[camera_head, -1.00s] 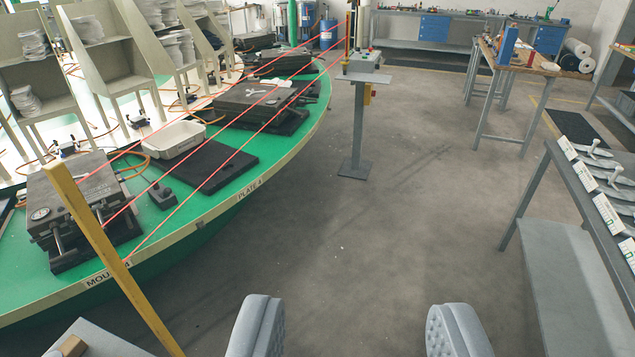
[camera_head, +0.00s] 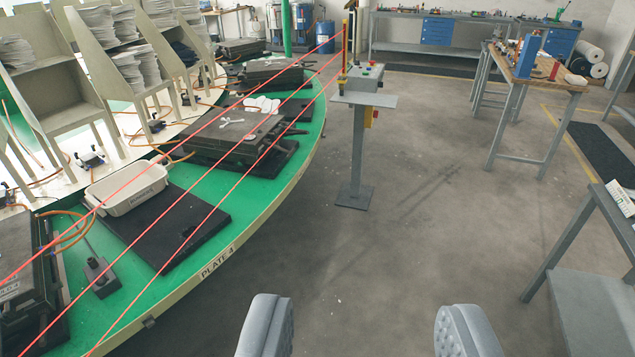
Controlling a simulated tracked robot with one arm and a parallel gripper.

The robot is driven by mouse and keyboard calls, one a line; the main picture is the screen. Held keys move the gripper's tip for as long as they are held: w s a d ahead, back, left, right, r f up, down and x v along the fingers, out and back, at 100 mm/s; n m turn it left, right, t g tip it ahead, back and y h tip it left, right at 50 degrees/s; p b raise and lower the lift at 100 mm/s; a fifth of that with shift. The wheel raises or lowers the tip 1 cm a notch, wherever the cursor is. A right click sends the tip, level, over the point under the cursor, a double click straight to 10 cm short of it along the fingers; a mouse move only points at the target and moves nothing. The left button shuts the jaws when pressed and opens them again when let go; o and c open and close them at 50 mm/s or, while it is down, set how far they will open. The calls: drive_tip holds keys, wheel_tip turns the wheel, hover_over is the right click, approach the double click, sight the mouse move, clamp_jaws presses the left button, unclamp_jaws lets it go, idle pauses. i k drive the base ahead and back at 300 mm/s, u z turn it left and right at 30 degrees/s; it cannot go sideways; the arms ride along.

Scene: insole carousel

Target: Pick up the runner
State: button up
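A small white branched piece, which looks like the runner (camera_head: 230,121), lies on top of a dark mould (camera_head: 215,140) on the green carousel, left of centre. White insole-like shapes (camera_head: 262,105) lie just behind it on the same mould. My gripper (camera_head: 362,312) shows at the bottom edge as two grey padded fingers, wide apart. Only bare floor shows between them, so it is open and empty. It is nearer to me and to the right of the runner, well apart from it.
A grey control post (camera_head: 357,150) stands ahead on the floor. A white tray (camera_head: 127,190) and a black plate (camera_head: 165,230) lie on the carousel. A grey table (camera_head: 585,235) is at right; the middle floor is clear.

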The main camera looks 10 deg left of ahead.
sight(228, 120)
drive_tip(key=z, duration=0.05)
drive_tip(key=i, duration=3.15)
drive_tip(key=u, duration=1.35)
drive_tip(key=i, duration=0.6)
drive_tip(key=z, duration=0.5)
